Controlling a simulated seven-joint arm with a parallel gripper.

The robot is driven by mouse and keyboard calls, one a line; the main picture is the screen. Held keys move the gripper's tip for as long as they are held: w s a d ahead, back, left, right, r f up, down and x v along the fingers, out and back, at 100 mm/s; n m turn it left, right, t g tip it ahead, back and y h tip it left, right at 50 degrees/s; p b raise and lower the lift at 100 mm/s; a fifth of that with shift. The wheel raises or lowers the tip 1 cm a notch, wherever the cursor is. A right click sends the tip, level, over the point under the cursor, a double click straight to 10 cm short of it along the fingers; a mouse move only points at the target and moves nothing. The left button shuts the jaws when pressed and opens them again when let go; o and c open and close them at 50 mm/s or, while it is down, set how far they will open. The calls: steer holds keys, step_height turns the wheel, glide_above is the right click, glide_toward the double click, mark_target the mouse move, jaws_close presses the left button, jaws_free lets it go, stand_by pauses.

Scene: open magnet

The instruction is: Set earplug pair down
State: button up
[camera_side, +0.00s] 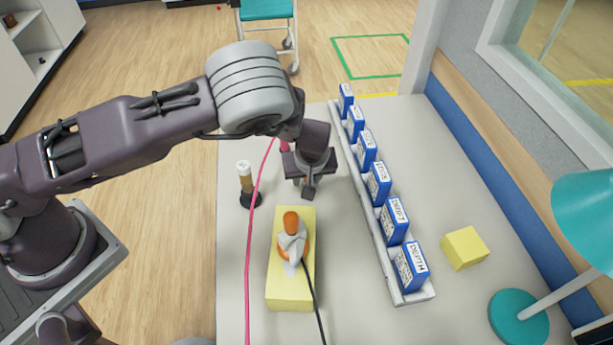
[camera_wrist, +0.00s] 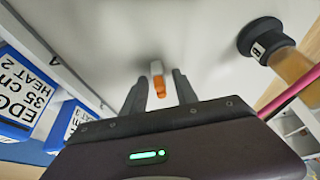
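The earplug pair (camera_wrist: 158,84) shows in the wrist view as a small orange piece with a pale end, between my fingertips. My gripper (camera_wrist: 159,82) has its two dark fingers apart, with a thin gap visible on each side of the orange piece. In the side view my gripper (camera_side: 308,193) points down low over the grey table, behind the yellow block. I cannot make out the earplugs there; the gripper hides that spot. Whether they touch the table is hard to tell.
A rail (camera_side: 374,240) of several blue labelled boxes stands just right of my gripper. A vial on a black base (camera_side: 246,182) and a pink cord (camera_side: 256,195) are left. A yellow block (camera_side: 291,295) bears an orange-and-white device (camera_side: 291,224) with a black cable. A yellow cube (camera_side: 464,248) sits right.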

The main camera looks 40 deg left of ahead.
steer(key=v, duration=1.2)
steer(key=shift+r, duration=0.15)
steer(key=shift+r, duration=0.1)
steer(key=s+a+r+m+g+h, duration=0.1)
steer(key=s+a+r+m+h, duration=0.15)
steer(key=s+r, duration=0.55)
steer(key=s+a+r+m+h, duration=0.1)
steer(key=s+a+r+h, duration=0.3)
steer(key=r, duration=0.8)
steer(key=s+a+r+m+t+y, duration=0.1)
steer(key=s+a+r+m, duration=0.1)
steer(key=s, duration=0.6)
steer(key=s+a+r+m+t+y, duration=0.2)
steer(key=s+a+m, duration=0.1)
steer(key=s, duration=0.5)
steer(key=shift+r, duration=0.3)
steer(key=shift+a+m, duration=0.1)
steer(key=shift+m, duration=0.15)
